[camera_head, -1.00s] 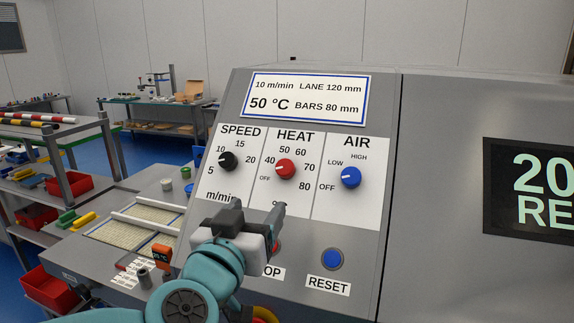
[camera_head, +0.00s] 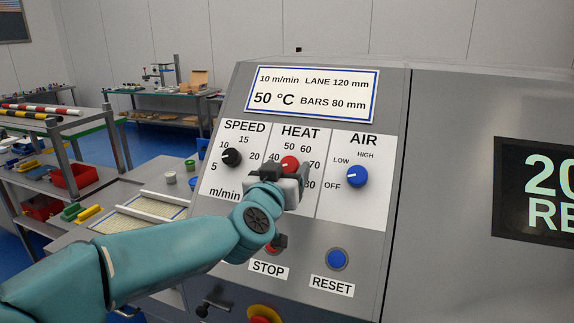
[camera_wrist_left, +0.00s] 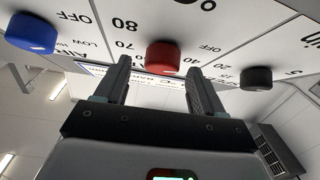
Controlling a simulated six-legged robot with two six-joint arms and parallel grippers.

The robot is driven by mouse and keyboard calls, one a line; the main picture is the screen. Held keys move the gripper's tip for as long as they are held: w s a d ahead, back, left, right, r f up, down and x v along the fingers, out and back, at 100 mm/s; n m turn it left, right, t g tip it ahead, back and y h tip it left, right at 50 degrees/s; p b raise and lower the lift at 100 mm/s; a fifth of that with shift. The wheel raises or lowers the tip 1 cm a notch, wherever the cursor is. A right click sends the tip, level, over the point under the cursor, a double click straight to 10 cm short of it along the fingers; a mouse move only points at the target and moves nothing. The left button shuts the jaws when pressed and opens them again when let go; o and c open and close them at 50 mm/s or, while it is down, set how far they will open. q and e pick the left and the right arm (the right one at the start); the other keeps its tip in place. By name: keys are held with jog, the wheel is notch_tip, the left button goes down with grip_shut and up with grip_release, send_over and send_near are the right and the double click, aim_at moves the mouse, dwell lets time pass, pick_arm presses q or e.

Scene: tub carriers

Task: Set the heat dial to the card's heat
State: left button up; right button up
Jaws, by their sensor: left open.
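The red heat dial (camera_head: 289,162) is on the sloped panel under the word HEAT, its lower part hidden by my gripper. The card (camera_head: 312,93) above reads 50 °C, 10 m/min, LANE 120 mm, BARS 80 mm. My left gripper (camera_head: 285,172) is open in front of the dial. In the left wrist view, which is upside down, the red dial (camera_wrist_left: 163,55) shows between the two fingertips; I cannot tell whether they touch it. My right gripper is out of view.
The black speed dial (camera_head: 232,157) is left of the heat dial and the blue air dial (camera_head: 357,176) is right. Below are the partly hidden red STOP button (camera_head: 270,249) and the blue RESET button (camera_head: 337,259). A dark display (camera_head: 545,188) is at the right.

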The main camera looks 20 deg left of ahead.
pick_arm(q)
jog(key=shift+w+a+f, duration=0.1)
jog(key=shift+w, duration=0.35)
jog(key=shift+w+a+f, duration=0.1)
jog(key=shift+w, duration=0.35)
jog(key=shift+s+d+r, duration=0.1)
jog(key=shift+s+r, duration=0.15)
jog(key=shift+s, duration=0.25)
jog(key=shift+c, duration=0.7)
jog(key=shift+w+f, duration=0.15)
jog(key=shift+w, duration=0.1)
jog(key=c, duration=0.9)
